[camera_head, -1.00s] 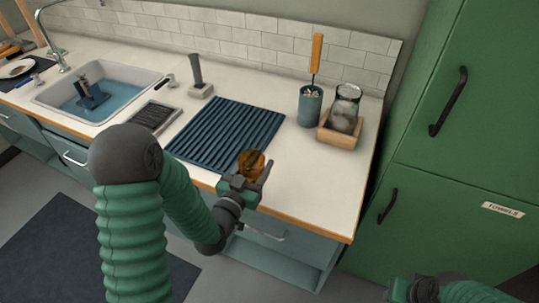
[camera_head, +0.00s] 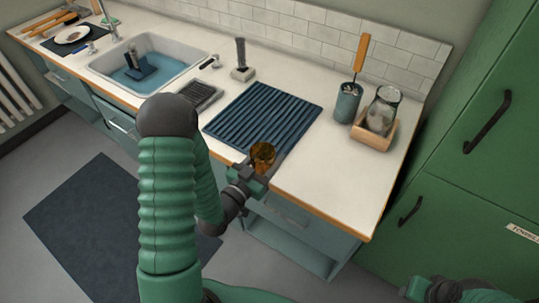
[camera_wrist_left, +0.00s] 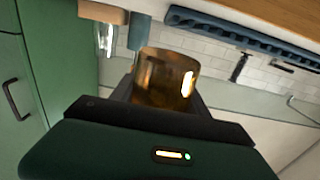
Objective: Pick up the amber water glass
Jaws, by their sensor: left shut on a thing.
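The amber water glass (camera_head: 262,154) is at the front edge of the counter, just in front of the ribbed dark blue drying mat (camera_head: 256,121). My left gripper (camera_head: 262,166) is shut on the glass, with a finger along its side. In the left wrist view the glass (camera_wrist_left: 166,78) stands between the dark fingers, and nothing shows inside it. I cannot tell whether its base touches the counter. My right gripper (camera_head: 432,289) shows only partly at the bottom right, its fingers not clear.
A sink (camera_head: 146,62) with water lies to the left. A blue cup (camera_head: 347,104) with an orange-handled brush and a wooden box (camera_head: 373,136) with a glass jar (camera_head: 383,108) stand at the right. The front right of the counter (camera_head: 330,180) is clear. A green cabinet (camera_head: 470,170) stands beyond.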

